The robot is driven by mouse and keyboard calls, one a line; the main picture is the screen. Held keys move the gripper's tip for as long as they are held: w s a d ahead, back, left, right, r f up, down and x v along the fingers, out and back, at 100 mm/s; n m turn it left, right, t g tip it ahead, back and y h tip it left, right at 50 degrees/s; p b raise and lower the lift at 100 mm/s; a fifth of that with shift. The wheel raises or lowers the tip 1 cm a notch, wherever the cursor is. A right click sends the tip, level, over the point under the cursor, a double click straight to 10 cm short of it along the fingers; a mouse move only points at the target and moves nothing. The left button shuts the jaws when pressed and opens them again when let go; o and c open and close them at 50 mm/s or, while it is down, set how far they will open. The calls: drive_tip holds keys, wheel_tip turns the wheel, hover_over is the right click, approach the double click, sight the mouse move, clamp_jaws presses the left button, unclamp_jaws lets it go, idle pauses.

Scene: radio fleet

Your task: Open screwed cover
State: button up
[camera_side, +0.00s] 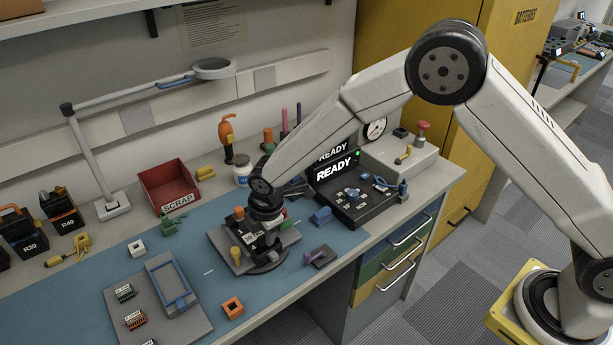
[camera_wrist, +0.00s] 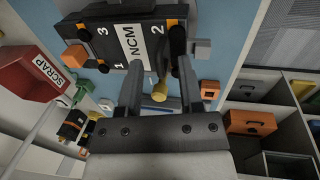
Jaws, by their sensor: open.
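In the wrist view a black unit (camera_wrist: 122,42) carries an NCM label and a cover face with corners numbered 1, 2 and 3. Orange parts show at some corners. My gripper (camera_wrist: 157,62) is open, with its fingers over the lower edge of the unit and the right finger close to corner 2. A yellow knob (camera_wrist: 160,92) shows between the fingers; I cannot tell if it touches them. In the side view my gripper (camera_side: 266,234) hangs low over the grey fixture plate (camera_side: 226,243) and hides most of the unit.
A red SCRAP bin (camera_side: 177,186) stands behind on the left. A black console (camera_side: 355,195) reading READY stands to the right. A grey tray (camera_side: 185,318) with small parts lies at the front left. The blue mat (camera_side: 215,276) has some bare room.

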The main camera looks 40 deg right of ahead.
clamp_jaws()
idle(1.4)
